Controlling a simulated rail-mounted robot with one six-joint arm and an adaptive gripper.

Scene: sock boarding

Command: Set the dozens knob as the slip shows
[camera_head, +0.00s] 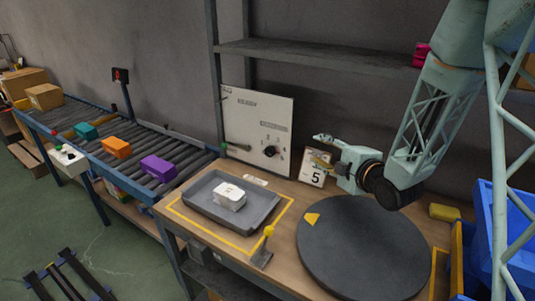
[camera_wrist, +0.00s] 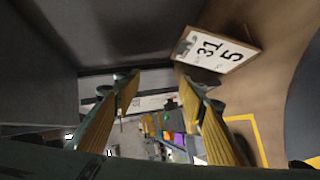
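The dozens knob seems to be the round black knob (camera_head: 270,151) with marks around it, low on the right of a white panel (camera_head: 240,112) against the wall. Its setting is too small to read. The slip (camera_head: 316,176) is a white card leaning at the back of the bench, showing a large 5. In the wrist view the slip (camera_wrist: 216,50) is turned sideways and shows 31 and 5. My gripper (camera_head: 319,148) is open and empty, pointing left, in front of the slip's upper part and right of the knob.
A grey tray (camera_head: 200,213) with a white packet (camera_head: 230,196) lies left on the bench. A yellow-knobbed lever (camera_head: 267,240) stands at the front edge. A dark round turntable (camera_head: 365,255) is at right. A shelf (camera_head: 320,52) hangs above. A roller conveyor (camera_head: 135,145) carries coloured boxes.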

